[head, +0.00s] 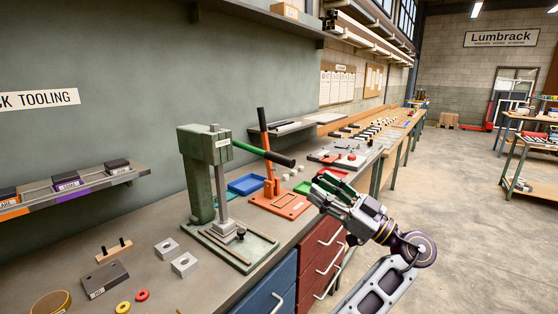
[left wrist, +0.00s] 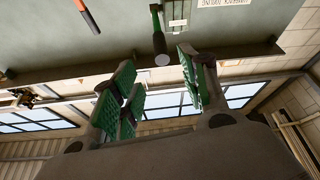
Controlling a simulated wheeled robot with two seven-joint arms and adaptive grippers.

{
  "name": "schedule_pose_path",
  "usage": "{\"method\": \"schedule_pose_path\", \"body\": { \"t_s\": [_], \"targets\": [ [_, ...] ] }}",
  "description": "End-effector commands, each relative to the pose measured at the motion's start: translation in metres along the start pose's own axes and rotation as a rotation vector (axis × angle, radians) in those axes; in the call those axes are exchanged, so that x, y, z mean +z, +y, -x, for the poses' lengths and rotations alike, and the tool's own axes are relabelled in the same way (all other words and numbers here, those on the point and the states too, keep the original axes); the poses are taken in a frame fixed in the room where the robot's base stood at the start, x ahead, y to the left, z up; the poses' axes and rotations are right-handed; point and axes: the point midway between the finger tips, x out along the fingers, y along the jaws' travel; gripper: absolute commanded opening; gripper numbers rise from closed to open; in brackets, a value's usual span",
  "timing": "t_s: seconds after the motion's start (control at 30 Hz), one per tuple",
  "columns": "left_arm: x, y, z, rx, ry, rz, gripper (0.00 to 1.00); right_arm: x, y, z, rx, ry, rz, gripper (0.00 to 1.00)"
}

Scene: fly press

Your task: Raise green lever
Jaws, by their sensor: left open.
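The green lever (head: 251,149) slopes slightly down to the right from the head of the green press (head: 204,145) and ends in a black grip (head: 279,158). My left gripper (head: 318,187) is open and empty, with green finger pads. In the head view it is right of and below the black grip, apart from it. In the left wrist view the green lever (left wrist: 155,20) shows end-on at top centre, beyond the gap of my open left gripper (left wrist: 156,70). My right gripper is in neither view.
An orange press (head: 271,185) with a black-tipped upright lever stands just behind the green one. Blue and red trays (head: 249,184) lie nearby. Metal blocks (head: 185,265) and rings sit on the bench front. Blue and red drawers (head: 322,257) form the bench side.

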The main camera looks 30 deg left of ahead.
Motion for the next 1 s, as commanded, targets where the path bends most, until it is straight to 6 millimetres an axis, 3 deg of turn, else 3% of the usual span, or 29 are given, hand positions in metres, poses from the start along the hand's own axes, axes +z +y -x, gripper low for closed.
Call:
{"method": "schedule_pose_path", "body": {
  "t_s": [0.37, 1.0],
  "targets": [
    [0.000, 0.000, -0.016, -0.002, 0.001, -0.001, 0.44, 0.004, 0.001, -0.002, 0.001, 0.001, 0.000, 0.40],
    [0.000, -0.001, -0.098, -0.001, 0.001, -0.001, 0.44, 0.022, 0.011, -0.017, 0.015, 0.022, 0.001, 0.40]
  ]
}}
